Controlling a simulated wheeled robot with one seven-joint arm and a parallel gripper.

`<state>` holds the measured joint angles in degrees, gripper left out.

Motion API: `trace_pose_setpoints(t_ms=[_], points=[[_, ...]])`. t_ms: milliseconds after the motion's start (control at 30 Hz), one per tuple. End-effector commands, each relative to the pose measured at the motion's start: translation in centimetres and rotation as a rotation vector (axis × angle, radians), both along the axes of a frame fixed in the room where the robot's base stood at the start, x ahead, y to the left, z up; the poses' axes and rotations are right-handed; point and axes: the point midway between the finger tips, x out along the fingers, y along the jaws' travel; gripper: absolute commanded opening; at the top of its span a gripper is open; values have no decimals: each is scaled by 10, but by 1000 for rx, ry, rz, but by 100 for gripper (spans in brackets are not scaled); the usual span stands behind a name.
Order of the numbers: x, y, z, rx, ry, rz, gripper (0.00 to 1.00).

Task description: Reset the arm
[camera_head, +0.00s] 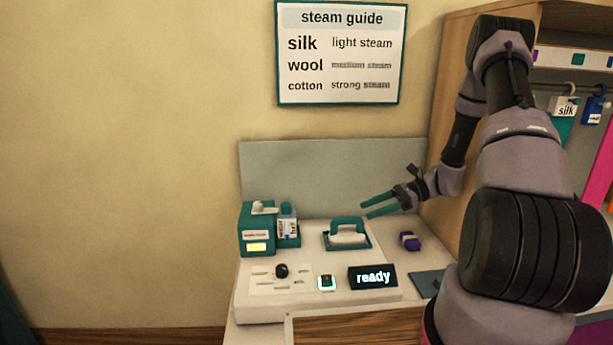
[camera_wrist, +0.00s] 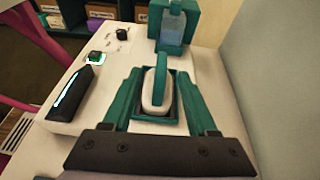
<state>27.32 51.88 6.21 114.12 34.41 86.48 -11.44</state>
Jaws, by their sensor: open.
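My arm reaches in from the right in the head view, bent at the elbow. My gripper (camera_head: 366,207) has two teal fingers, spread apart and empty, pointing left above the counter. In the wrist view the fingers (camera_wrist: 158,76) frame a white iron-like steamer (camera_wrist: 157,96) in a teal holder. In the head view the steamer (camera_head: 347,238) rests in that holder (camera_head: 366,242), below the fingertips and apart from them.
A teal box unit (camera_head: 257,230) with a bottle stands at the counter's left. The control panel has a black knob (camera_head: 281,271), a lit button (camera_head: 326,282) and a "ready" display (camera_head: 373,277). A purple block (camera_head: 409,241) lies right of the holder. A grey backboard (camera_head: 330,175) stands behind.

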Motion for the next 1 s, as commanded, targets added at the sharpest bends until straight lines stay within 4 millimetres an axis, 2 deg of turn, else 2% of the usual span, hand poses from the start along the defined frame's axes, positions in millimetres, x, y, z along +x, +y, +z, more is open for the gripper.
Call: trace_pose_setpoints(t_ms=[267,500,700,1000], points=[[-19,12,84,-230,-197,190,59],[-48,20,151,-445,-391,336,59],[-78,24,202,-618,-563,436,59],[-129,25,267,-872,-841,540,59]])
